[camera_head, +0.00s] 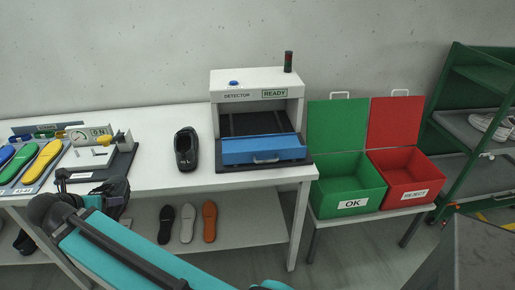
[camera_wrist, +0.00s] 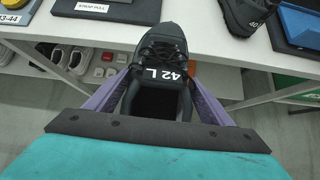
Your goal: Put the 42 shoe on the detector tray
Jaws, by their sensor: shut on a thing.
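My gripper (camera_wrist: 158,88) is shut on a black shoe marked "42 L" (camera_wrist: 161,48); its purple fingers press the shoe from both sides. In the head view the held shoe (camera_head: 117,188) is a dark shape at the table's front edge, partly hidden by my arm. The blue detector tray (camera_head: 263,147) sits pulled out at the front of the white detector (camera_head: 257,79), which shows "READY". A second black shoe (camera_head: 186,148) stands on the white table between my gripper and the detector.
A grey fixture (camera_head: 98,150) and insoles in yellow, green and blue (camera_head: 40,160) lie on the table's left. A green OK bin (camera_head: 347,190) and a red REJECT bin (camera_head: 407,180) stand right of the table. Several insoles (camera_head: 187,222) lie on the lower shelf.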

